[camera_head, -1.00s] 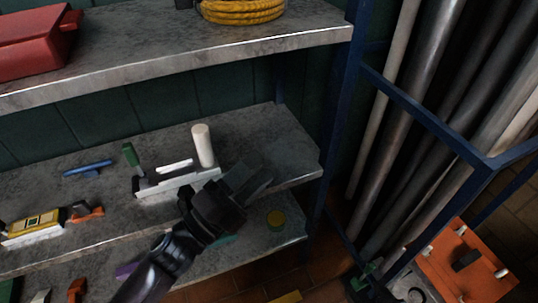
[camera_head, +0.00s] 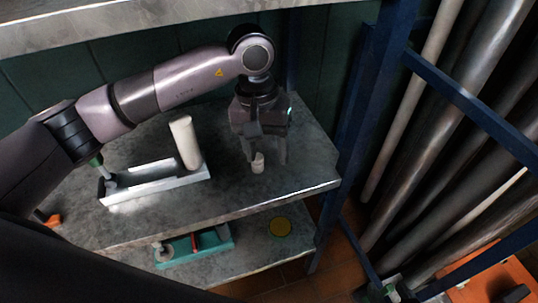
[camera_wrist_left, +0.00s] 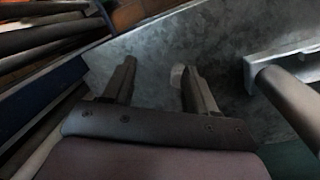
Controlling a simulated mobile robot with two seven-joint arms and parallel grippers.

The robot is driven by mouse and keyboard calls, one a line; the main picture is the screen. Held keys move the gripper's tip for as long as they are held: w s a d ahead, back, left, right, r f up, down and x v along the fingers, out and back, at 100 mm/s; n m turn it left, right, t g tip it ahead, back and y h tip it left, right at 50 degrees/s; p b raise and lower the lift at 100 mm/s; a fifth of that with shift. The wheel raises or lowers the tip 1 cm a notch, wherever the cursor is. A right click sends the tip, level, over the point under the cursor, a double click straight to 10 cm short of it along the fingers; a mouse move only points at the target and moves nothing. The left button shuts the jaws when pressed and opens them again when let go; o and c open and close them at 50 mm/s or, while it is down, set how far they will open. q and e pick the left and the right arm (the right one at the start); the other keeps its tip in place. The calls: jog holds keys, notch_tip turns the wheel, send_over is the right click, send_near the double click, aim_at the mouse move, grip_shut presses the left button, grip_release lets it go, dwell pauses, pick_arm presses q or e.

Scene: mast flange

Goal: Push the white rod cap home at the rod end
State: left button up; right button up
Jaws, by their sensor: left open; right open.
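A small white cylinder (camera_head: 258,163), which looks like the rod cap, stands on the grey shelf near its right end. My left gripper (camera_head: 265,158) points down over it, open, with the cap at its left finger in the head view. In the left wrist view the cap (camera_wrist_left: 177,76) shows beside the right finger of the gripper (camera_wrist_left: 160,66); I cannot tell whether they touch. A thick off-white rod (camera_head: 186,143) rises tilted from a white and grey holder (camera_head: 150,188) to the left. The rod (camera_wrist_left: 290,103) also shows at the right in the wrist view. My right gripper is not in view.
The shelf (camera_head: 230,205) is bare in front of the cap. A blue upright post (camera_head: 362,110) and long pipes (camera_head: 415,120) stand to the right. Another shelf edge hangs above.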

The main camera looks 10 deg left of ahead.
aim_at(258, 156)
pick_arm(q)
jog(key=shift+w+a+r+m+t+y, duration=0.2)
jog(key=shift+w+a+y, duration=0.15)
jog(key=shift+w+a, duration=0.25)
jog(key=shift+w+a+r+m+t+y, duration=0.1)
jog(key=shift+w+a+t+y, duration=0.1)
jog(key=shift+w+a+y, duration=0.3)
jog(key=f, duration=0.7)
jog(key=shift+w+a, duration=0.3)
jog(key=shift+w, duration=0.05)
jog(key=shift+r, duration=0.1)
grip_shut()
